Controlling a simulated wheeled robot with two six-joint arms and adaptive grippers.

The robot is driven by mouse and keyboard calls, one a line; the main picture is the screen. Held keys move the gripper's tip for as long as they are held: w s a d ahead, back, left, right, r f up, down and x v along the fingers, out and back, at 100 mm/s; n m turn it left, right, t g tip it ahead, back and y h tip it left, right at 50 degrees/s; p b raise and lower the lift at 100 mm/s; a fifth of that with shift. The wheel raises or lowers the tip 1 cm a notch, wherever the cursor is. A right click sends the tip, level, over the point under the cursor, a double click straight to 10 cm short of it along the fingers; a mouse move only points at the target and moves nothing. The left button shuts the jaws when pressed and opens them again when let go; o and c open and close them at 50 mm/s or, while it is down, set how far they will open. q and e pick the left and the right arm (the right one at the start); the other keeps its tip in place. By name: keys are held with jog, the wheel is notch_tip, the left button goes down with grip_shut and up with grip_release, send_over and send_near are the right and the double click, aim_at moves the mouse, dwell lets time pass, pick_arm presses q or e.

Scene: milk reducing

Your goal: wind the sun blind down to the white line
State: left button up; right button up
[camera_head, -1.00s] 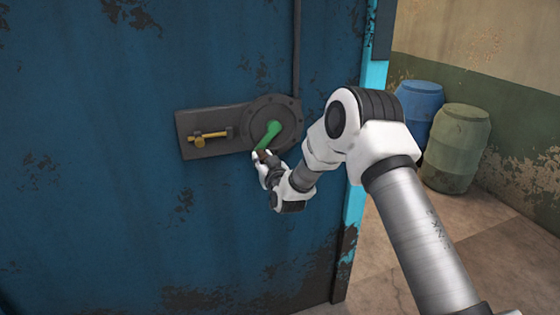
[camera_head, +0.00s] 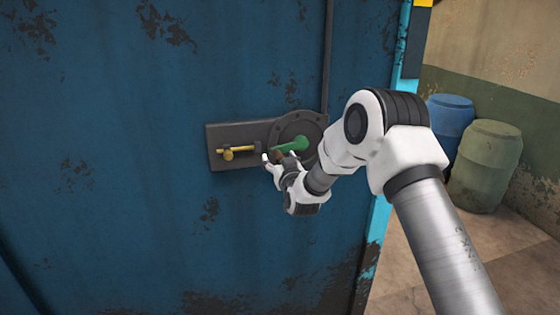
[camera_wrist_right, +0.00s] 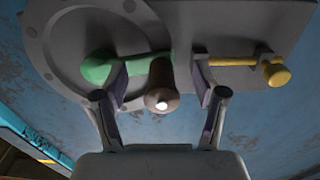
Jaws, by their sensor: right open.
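The crank has a green arm (camera_head: 290,146) and a brown knob (camera_wrist_right: 162,80). It is mounted on a round dark-grey flange (camera_head: 312,130) on a blue, rust-flaked wall (camera_head: 120,190). The green arm points left and slightly down from its hub. My right gripper (camera_head: 272,160) is at the knob end. In the right wrist view, its two fingers (camera_wrist_right: 162,92) are open on either side of the knob, with gaps visible. The left finger overlaps the green arm. My left gripper is not in view. No blind or white line shows.
A grey plate (camera_head: 218,135) with a yellow bolt (camera_head: 240,150) sits just left of the crank, close to my fingers. A vertical pipe (camera_head: 328,60) runs above the flange. A blue barrel (camera_head: 450,118) and a green barrel (camera_head: 487,160) stand at the right.

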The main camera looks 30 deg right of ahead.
jog(key=b+v, duration=0.1)
jog(key=v, duration=1.1)
jog(key=shift+a+r, duration=0.1)
